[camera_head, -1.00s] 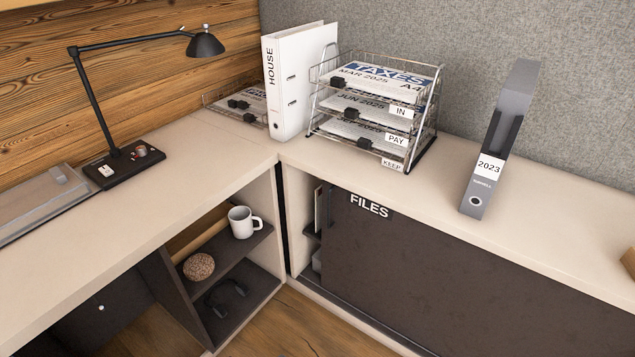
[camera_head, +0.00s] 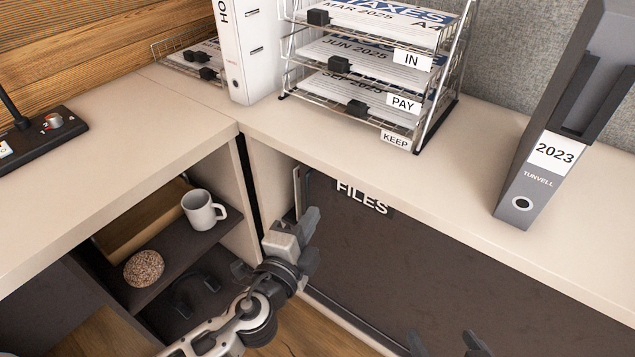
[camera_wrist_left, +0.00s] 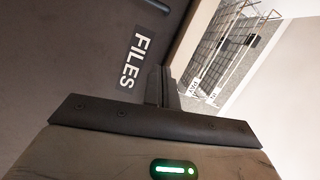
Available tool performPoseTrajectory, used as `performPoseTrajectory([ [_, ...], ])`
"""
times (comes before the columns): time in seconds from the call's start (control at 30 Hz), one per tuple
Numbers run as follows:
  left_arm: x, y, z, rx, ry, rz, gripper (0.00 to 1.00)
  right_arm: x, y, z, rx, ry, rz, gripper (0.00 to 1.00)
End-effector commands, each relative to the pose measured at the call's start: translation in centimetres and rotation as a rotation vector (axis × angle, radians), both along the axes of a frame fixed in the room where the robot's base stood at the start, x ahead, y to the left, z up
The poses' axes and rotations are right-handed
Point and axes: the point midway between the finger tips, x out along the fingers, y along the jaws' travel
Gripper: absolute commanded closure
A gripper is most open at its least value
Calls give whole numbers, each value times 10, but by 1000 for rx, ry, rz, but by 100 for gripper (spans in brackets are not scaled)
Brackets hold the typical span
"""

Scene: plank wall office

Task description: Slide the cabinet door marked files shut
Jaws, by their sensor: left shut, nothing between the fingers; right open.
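The dark sliding door (camera_head: 480,270) carries the white FILES label (camera_head: 362,198) near its top left corner. A narrow opening (camera_head: 301,190) shows between its left edge and the pale cabinet side; its lower part is hidden behind my left gripper. My left gripper (camera_head: 311,222) is shut and empty, in front of the door's left edge, below and left of the label. I cannot tell whether it touches the door. In the left wrist view its closed fingers (camera_wrist_left: 165,88) are beside the FILES label (camera_wrist_left: 133,60). My right gripper (camera_head: 445,343) is open and empty at the bottom edge, before the door.
The pale countertop (camera_head: 440,190) overhangs the door. On it stand a wire tray rack (camera_head: 440,110), a white binder (camera_head: 248,50) and a grey 2023 binder (camera_head: 535,160).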

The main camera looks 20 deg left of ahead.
Motion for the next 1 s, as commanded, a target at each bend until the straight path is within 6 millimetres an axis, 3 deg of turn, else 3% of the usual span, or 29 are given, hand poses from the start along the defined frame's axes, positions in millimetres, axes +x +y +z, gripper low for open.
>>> performPoseTrajectory([
  [0.23, 21, -2, 3, 1, -3, 1, 100, 0, 0, 6, 0, -6, -1, 24],
  [0.63, 104, -11, -2, -1, -2, 1, 100, 0, -2, 12, -1, -21, -7, 24],
  [0.8, 109, 15, -9, 1, 0, 2, 100, 0, -2, 9, -1, -17, -7, 24],
  [1.0, 113, 26, -11, -1, 1, 2, 100, -1, -2, 3, -3, -3, -5, 24],
])
